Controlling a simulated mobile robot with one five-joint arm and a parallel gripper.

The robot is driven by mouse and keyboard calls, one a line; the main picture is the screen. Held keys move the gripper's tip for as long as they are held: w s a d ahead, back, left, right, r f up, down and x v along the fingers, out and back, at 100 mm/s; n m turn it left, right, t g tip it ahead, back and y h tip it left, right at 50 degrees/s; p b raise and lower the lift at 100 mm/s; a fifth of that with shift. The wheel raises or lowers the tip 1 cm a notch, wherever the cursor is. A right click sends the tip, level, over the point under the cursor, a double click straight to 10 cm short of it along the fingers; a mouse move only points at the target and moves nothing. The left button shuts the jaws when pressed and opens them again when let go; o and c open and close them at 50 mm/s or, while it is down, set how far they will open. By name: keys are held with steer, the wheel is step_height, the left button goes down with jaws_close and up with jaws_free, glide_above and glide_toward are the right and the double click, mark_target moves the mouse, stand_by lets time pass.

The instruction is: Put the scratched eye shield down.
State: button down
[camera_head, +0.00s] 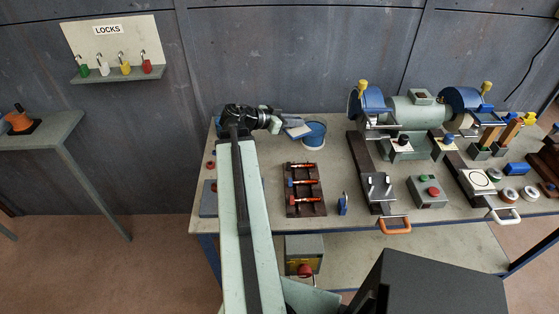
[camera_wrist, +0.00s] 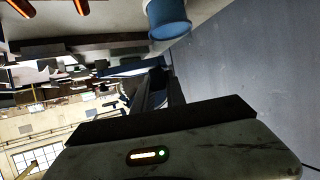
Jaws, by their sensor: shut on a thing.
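My gripper (camera_head: 291,122) is at the end of my outstretched arm, over the back left part of the workbench. It is shut on a small flat pale plate (camera_head: 299,132), which I take to be the scratched eye shield. The plate sits at the left of a blue round tub (camera_head: 314,138) and looks tilted. I cannot tell whether it touches the tub or the bench, and scratches are too small to see. The wrist view shows the tub (camera_wrist: 168,20) at the top, but I cannot make out the shield there.
A bench grinder (camera_head: 414,112) stands at the back right of the workbench (camera_head: 335,165). A dark rack (camera_head: 304,190) with red-handled tools lies in front of the tub. A control box (camera_head: 427,192) stands farther right. A grey wall is close behind.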

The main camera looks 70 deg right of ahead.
mark_target(275, 148)
steer(key=w+d+f+n+t+h+b, duration=0.25)
steer(key=w+f, duration=0.25)
steer(key=w, duration=0.4)
steer(key=shift+n, duration=0.45)
steer(key=f+b, duration=0.6)
steer(key=b, duration=0.1)
steer(key=f+b, duration=0.4)
steer(key=shift+s+d+f, duration=0.1)
steer(key=shift+s+d, duration=0.05)
steer(key=shift+d, duration=0.25)
steer(key=shift+r+t+y, duration=0.25)
steer(key=shift+f, duration=0.25)
steer(key=c, duration=1.4)
jaws_free()
steer(key=shift+r, duration=0.15)
steer(key=shift+o, duration=0.2)
